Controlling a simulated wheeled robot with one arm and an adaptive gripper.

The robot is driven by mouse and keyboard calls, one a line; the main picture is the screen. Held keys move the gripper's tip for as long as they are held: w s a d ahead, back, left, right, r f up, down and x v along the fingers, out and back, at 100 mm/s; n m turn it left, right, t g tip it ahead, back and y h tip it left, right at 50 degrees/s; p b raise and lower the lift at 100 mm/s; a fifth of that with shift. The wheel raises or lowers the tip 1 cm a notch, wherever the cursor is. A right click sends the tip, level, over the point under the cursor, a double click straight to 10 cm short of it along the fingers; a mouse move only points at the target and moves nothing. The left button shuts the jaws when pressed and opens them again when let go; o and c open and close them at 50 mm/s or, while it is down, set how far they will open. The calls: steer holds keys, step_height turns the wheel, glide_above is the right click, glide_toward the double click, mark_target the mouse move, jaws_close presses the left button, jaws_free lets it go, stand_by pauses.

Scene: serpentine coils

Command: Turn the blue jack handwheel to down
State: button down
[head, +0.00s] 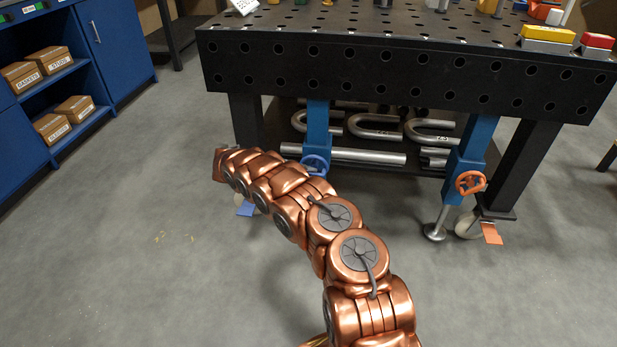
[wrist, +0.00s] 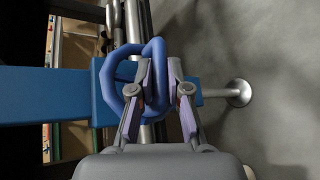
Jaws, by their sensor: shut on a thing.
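The blue jack handwheel (head: 316,164) is on the blue jack leg (head: 317,125) under the left part of the table, partly hidden by my arm in the head view. In the wrist view the blue handwheel (wrist: 128,75) is a ring in front of the blue jack leg (wrist: 60,94). My gripper (wrist: 161,68) is shut on the handwheel, its fingertips at the right part of the ring. In the wrist view the jack's round foot (wrist: 238,92) is at the right end of a metal rod. In the head view my gripper is hidden behind my copper arm.
A second jack with an orange handwheel (head: 470,183) stands at the right table leg. The black perforated table (head: 400,65) overhangs the jacks, with bent metal pipes (head: 375,127) on its lower shelf. Blue shelves (head: 75,70) stand at left. Grey floor (head: 130,270) is open in front.

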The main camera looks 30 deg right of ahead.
stand_by(0.5)
steer(key=c, duration=1.4)
jaws_free()
steer(key=shift+a, duration=0.15)
steer(key=v, duration=1.1)
steer(key=shift+w+a, duration=0.2)
steer(key=shift+a, duration=0.2)
steer(key=shift+f, duration=0.1)
